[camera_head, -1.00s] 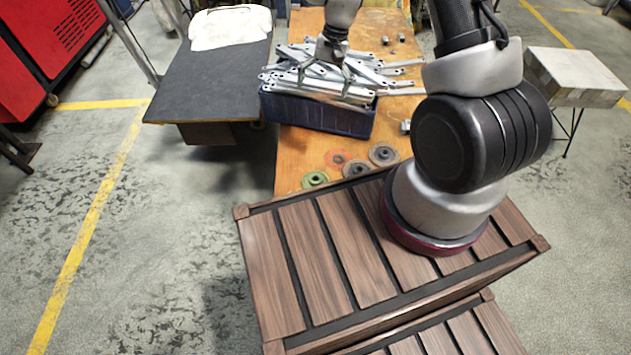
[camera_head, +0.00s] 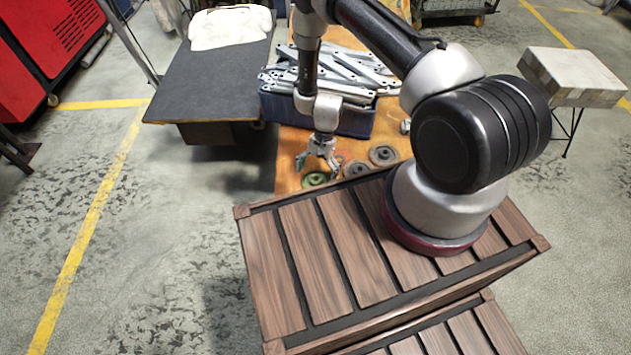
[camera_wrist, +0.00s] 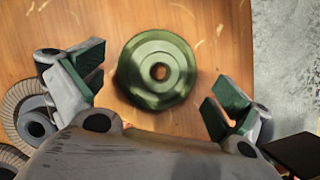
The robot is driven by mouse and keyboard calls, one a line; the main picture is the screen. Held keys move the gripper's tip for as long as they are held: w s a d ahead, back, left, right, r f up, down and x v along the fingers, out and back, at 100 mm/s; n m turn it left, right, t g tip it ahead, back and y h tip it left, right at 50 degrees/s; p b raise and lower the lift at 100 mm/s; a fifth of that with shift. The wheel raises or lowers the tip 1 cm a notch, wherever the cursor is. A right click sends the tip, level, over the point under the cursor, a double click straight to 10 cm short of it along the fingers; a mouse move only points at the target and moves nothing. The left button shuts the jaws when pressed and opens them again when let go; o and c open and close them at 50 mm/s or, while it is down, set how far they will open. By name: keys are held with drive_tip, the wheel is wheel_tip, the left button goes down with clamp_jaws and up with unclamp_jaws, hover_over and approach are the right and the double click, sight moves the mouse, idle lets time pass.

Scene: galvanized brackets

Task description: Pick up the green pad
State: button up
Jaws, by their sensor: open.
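The green pad (camera_head: 315,180) is a round disc with a hole in its middle. It lies flat on the orange wooden table (camera_head: 288,172) near the table's front left edge. In the wrist view the green pad (camera_wrist: 157,69) shows whole, between and a little beyond my open fingers. My gripper (camera_head: 318,166) is above the pad, pointing down. In the wrist view my gripper (camera_wrist: 158,92) has its fingers wide apart with nothing between them, and they appear clear of the pad.
Grey discs (camera_head: 383,155) lie to the pad's right; one (camera_wrist: 35,125) shows beside my left finger. A dark blue bin (camera_head: 350,120) full of metal brackets (camera_head: 345,68) stands behind. A slatted wooden crate (camera_head: 297,240) is in front. The table edge runs close to the pad.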

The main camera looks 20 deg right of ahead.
drive_tip(key=shift+s+a+f, duration=0.15)
drive_tip(key=shift+s+f, duration=0.05)
drive_tip(key=shift+f, duration=0.45)
drive_tip(key=c, duration=1.3)
